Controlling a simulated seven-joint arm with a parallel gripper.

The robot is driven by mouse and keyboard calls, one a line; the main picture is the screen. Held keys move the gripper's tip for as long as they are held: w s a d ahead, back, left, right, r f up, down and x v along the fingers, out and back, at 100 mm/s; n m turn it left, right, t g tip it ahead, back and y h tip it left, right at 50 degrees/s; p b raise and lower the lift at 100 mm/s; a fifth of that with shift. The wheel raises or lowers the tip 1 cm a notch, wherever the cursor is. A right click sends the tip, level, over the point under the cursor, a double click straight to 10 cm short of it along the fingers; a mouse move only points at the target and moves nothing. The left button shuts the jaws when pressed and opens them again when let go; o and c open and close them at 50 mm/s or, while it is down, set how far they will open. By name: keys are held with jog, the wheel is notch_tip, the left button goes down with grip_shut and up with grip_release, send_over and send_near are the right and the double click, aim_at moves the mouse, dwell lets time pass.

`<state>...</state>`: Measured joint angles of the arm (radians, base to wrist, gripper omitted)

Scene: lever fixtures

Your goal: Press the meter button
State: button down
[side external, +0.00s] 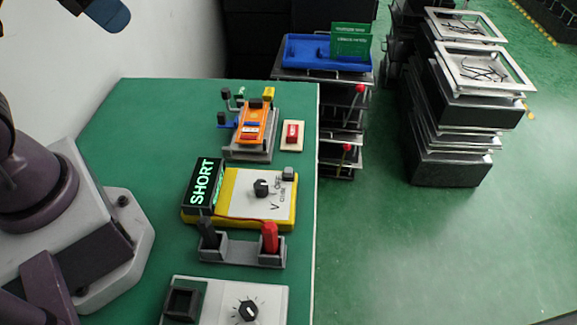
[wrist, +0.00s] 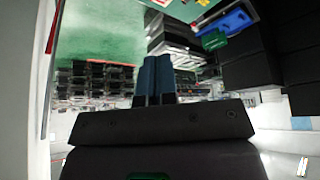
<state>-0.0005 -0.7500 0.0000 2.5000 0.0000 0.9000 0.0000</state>
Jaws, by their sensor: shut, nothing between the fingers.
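The meter (side external: 232,208) sits on the green table in the side view, with a yellow body, a white face, a black knob (side external: 261,187) and a lit display (side external: 203,184) that reads SHORT. A small grey button (side external: 288,173) stands at the far right corner of its face. My gripper (wrist: 156,62) shows in the wrist view with its two blue fingers shut together and nothing between them. In the side view only a blue and dark part, apparently my gripper, shows at the top left, far from the meter. The wrist view does not show the meter.
A grey holder (side external: 243,250) with a black and a red probe stands in front of the meter. A white panel with a knob (side external: 246,311) is nearer. An orange lever fixture (side external: 254,122) and a red switch (side external: 292,133) stand behind. The table's right edge is close by.

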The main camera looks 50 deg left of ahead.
jog(key=w+f+g, duration=0.3)
jog(key=w+f, duration=0.1)
jog(key=f, duration=0.4)
jog(key=n+t+h, duration=0.2)
jog(key=t+h, duration=0.3)
send_over(287, 167)
notch_tip(287, 167, down, 11)
jog(key=shift+f, duration=0.15)
jog(key=shift+f, duration=4.3)
jog(key=shift+s+f, duration=0.1)
jog(key=shift+f, duration=0.3)
